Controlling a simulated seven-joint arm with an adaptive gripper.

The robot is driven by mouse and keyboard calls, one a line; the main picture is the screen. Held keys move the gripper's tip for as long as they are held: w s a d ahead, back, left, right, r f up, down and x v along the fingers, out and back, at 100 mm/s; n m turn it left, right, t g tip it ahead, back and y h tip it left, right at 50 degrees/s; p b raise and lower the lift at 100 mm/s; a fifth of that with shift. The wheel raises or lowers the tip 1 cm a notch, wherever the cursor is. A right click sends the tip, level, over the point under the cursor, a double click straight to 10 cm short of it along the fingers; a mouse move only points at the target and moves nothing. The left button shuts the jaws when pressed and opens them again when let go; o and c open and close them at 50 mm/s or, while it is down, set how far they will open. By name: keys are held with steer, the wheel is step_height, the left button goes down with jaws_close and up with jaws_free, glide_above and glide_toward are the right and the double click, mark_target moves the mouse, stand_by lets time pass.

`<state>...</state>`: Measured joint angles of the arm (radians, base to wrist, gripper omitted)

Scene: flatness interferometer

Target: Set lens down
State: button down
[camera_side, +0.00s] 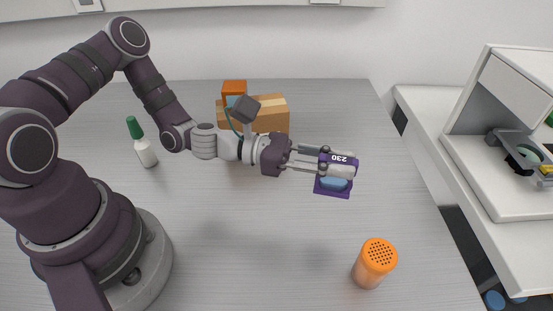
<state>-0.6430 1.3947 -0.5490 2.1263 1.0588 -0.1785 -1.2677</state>
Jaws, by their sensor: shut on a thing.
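My gripper (338,166) reaches out to the right over the grey table and is shut on a purple-framed lens (334,190). The lens has a light blue face below the fingers and an upside-down label reading "230" above them. The fingers cover its middle. It appears to be held above the table, but the gap beneath it is hard to judge.
An orange shaker with a perforated top (374,264) stands at the front right. A white bottle with a green cap (142,142) stands at the left. A cardboard box (270,112) and an orange box (234,88) sit behind my wrist. A white instrument housing (495,180) stands on a separate bench at the right, with dark fittings inside. The table's middle front is clear.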

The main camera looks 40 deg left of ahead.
steer(key=s+d+m+g+h, duration=0.3)
steer(key=s+m+g, duration=0.3)
steer(key=s+g, duration=0.45)
steer(key=shift+t, duration=0.65)
steer(key=f, duration=0.2)
steer(key=s+f, duration=0.1)
steer(key=f, duration=0.2)
steer(key=s+f, duration=0.1)
steer(key=f, duration=0.1)
steer(key=shift+f, duration=0.7)
steer(key=shift+f, duration=0.1)
steer(key=c, duration=1.1)
jaws_free()
steer(key=shift+a, duration=0.2)
steer(key=a, duration=1.1)
steer(key=shift+a, duration=0.3)
